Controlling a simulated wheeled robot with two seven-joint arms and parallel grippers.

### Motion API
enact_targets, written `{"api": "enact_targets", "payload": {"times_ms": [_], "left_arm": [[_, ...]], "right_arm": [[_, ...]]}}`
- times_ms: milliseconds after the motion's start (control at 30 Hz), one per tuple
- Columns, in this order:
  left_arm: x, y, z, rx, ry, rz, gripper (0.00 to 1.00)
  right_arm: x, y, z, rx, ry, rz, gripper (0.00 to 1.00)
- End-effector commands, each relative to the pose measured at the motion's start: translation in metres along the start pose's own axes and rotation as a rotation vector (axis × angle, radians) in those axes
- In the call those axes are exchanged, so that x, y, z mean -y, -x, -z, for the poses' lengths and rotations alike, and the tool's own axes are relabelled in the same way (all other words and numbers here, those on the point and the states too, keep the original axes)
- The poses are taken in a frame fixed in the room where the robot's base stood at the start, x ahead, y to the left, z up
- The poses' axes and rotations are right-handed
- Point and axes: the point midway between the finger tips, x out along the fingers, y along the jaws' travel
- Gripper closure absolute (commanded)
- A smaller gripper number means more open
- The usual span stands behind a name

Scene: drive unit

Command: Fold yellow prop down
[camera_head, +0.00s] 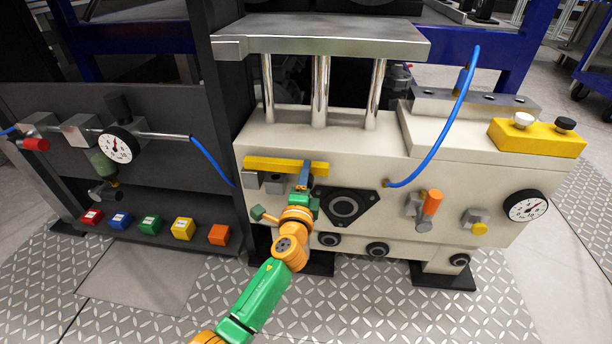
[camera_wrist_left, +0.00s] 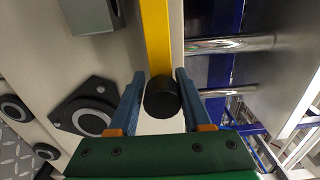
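The yellow prop (camera_head: 262,164) is a bar lying level along the upper front of the beige machine. In the left wrist view the yellow prop (camera_wrist_left: 157,40) runs away from me, with a round black knob (camera_wrist_left: 161,98) at the near end. My left gripper (camera_head: 304,177) is at the right end of the prop. In the left wrist view its two blue fingers (camera_wrist_left: 160,85) stand apart on either side of the knob and bar. Narrow gaps show, and I cannot tell whether either finger touches. My right gripper is not in view.
A black flange (camera_head: 343,207) sits right of my gripper, with an orange handle (camera_head: 432,202) and a gauge (camera_head: 527,206) farther right. A blue hose (camera_head: 447,130) arches in front of the machine. Steel posts (camera_head: 320,90) carry a plate above. Coloured blocks (camera_head: 183,228) line the left panel.

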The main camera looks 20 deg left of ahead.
Motion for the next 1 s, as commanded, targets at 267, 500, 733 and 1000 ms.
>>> {"api": "enact_targets", "payload": {"times_ms": [267, 500, 733, 1000], "left_arm": [[-0.003, 0.001, 0.000, -0.001, -0.001, -0.004, 0.26], [0.000, 0.019, 0.001, -0.002, 0.000, -0.005, 0.26], [-0.002, 0.065, 0.001, -0.001, -0.001, -0.006, 0.26], [-0.002, 0.073, 0.000, 0.000, -0.001, -0.004, 0.26]], "right_arm": [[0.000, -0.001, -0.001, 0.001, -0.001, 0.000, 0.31], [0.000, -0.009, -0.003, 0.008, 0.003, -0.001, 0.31], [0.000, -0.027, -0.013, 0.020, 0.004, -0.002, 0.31], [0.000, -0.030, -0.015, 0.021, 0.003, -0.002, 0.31]]}}
